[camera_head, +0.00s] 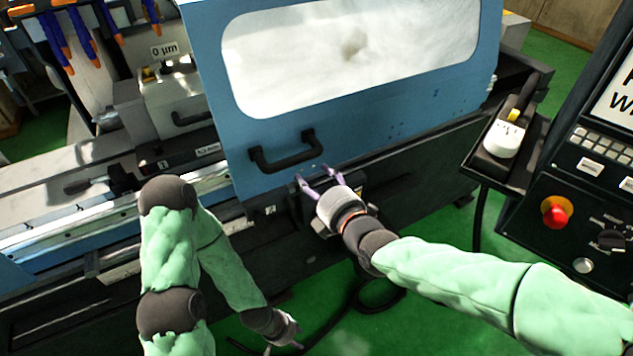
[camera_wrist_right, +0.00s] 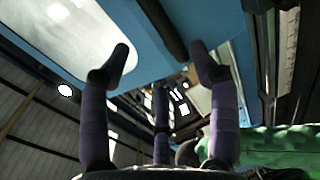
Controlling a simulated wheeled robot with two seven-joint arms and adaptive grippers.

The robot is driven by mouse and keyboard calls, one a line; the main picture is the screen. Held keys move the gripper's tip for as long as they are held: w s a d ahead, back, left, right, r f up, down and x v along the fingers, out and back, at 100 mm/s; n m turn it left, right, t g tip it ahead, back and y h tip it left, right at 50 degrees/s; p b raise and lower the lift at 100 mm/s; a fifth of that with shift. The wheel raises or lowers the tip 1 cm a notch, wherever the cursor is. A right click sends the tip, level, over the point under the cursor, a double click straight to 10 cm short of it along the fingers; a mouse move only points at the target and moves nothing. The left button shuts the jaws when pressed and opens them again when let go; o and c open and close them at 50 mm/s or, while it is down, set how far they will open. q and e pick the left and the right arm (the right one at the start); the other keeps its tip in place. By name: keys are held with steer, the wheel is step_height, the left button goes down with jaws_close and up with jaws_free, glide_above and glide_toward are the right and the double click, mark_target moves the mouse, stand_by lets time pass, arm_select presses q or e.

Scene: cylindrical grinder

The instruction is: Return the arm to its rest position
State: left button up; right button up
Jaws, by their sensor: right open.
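My right gripper (camera_head: 318,178) is in front of the blue machine door, just below and to the right of its black handle (camera_head: 284,157). It is open and its fingers are spread. In the wrist view the right gripper (camera_wrist_right: 160,75) shows its purple fingers apart with nothing held between them. The right arm (camera_head: 460,277) with its green sleeve reaches in from the lower right. My left gripper (camera_head: 283,335) hangs low over the green floor at the bottom of the head view. It is small there, and whether it is open or shut is unclear.
The blue door (camera_head: 350,120) with its large window stands close behind the right gripper. A black control panel (camera_head: 590,190) with a red emergency button (camera_head: 556,212) is at the right. A small tray (camera_head: 484,165) carries a white-and-black device. A dark cable lies on the floor.

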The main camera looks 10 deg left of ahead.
stand_by(0.5)
steer(key=s+d+f+m+g+h, duration=0.1)
steer(key=d+f+m+g+h, duration=0.15)
steer(key=d+f+m, duration=0.75)
steer(key=s+a+f+m+g+h, duration=0.1)
steer(key=f+m+g+h, duration=0.2)
steer(key=f, duration=1.4)
steer(key=s+d+f+m+g, duration=0.3)
steer(key=s+f+m, duration=0.4)
steer(key=s+f, duration=0.2)
steer(key=s+d+f+m+g, duration=0.3)
steer(key=s+f+m+g, duration=0.1)
steer(key=s+f+m, duration=0.3)
step_height(320, 180, down, 3)
steer(key=shift+s+r+y, duration=0.2)
steer(key=shift+s+y, duration=0.15)
steer(key=shift+s, duration=0.9)
steer(key=shift+c, duration=0.2)
